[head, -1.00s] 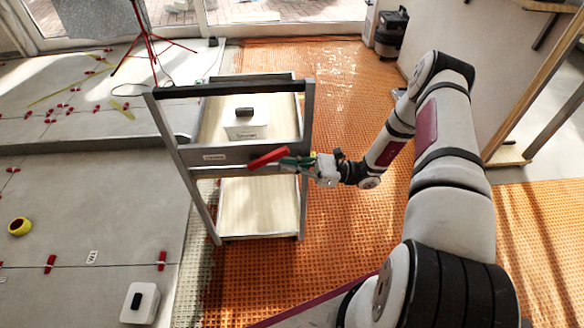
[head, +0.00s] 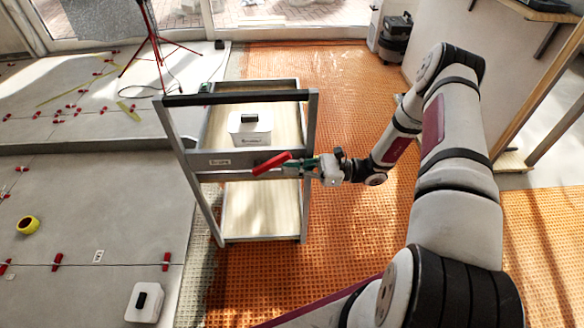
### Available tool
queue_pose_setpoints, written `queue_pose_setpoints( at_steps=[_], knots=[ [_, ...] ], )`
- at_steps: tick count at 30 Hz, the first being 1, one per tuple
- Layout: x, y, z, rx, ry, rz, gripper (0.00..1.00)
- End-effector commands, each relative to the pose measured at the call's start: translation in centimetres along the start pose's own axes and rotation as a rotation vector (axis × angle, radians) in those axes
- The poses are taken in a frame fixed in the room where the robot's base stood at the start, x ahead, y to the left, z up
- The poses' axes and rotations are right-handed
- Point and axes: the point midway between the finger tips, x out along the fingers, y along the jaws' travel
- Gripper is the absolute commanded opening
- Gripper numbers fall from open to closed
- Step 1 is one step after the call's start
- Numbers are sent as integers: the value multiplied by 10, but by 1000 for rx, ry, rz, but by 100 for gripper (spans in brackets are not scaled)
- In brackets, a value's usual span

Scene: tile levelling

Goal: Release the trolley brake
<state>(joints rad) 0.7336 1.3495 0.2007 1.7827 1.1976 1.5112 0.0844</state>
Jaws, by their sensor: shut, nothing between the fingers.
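The trolley (head: 222,196) stands on the orange matting, with a grey frame, a dark top handle bar (head: 235,98) and two pale shelves. A red brake lever (head: 272,163) sits on its front crossbar, angled up to the right, beside a small label plate. My gripper (head: 300,164) is at the crossbar from the right, its green-tipped fingers shut and close to the lever's right end. Whether they touch the lever cannot be told at this size.
A white box with a black handle (head: 250,127) rests on the trolley's upper shelf. A similar white box (head: 144,302) and a yellow tape roll (head: 28,225) lie on the grey tiles to the left. A red tripod (head: 158,45) stands behind.

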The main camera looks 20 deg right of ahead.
Motion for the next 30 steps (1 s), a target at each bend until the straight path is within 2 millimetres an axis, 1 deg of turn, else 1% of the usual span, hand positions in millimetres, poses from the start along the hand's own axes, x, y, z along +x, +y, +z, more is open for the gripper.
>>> queue_pose_setpoints(
  at_steps=[1,7,19,30],
  knots=[
    [1,0,6,-2,21,1,0],
    [5,0,18,-2,137,2,0],
    [14,0,32,-1,130,0,0],
    [18,0,35,0,130,0,0]
  ],
)
